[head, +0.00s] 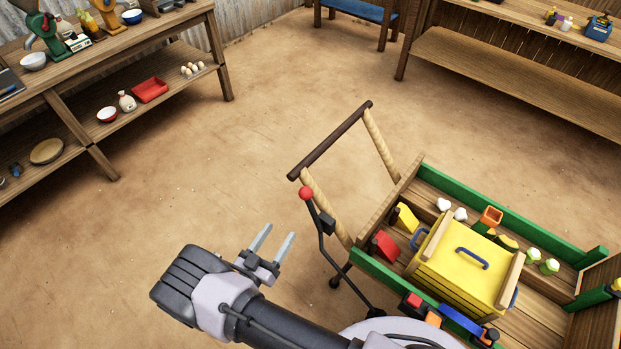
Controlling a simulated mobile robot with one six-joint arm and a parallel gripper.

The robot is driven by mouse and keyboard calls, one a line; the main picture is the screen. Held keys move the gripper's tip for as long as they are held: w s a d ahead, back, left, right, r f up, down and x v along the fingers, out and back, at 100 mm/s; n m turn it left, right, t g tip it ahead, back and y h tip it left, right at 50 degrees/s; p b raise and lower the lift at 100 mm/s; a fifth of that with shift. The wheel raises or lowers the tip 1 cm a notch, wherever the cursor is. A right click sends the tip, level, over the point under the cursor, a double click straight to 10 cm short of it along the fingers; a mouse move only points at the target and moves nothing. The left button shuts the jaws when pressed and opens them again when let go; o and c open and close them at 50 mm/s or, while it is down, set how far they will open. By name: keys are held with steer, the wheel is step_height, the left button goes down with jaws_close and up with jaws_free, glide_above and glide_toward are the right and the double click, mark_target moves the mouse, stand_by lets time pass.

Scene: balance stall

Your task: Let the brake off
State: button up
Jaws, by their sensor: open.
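A wooden cart (519,189) with green side rails stands at the lower right. A black lever with a red ball knob (306,193) rises at the cart's near left corner, beside the push handle. I take it to be the brake lever; it leans up and to the left. Its lower end runs down by the cart's side. My gripper (274,239) is open and empty, to the left of the lever and below the knob in the picture. It does not touch the lever. The cart's wheels are mostly hidden.
The cart's push handle (330,140) stands just behind the knob. A yellow box (450,275) and several small items lie in the cart. A wooden shelf table (190,22) stands at the upper left, another bench (520,85) at the upper right. The dirt floor between is clear.

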mark_target(306, 193)
steer(key=b+x, duration=0.2)
steer(key=x, duration=1.4)
steer(key=shift+w+d+b, duration=0.15)
steer(key=shift+w+b, duration=0.15)
jaws_close()
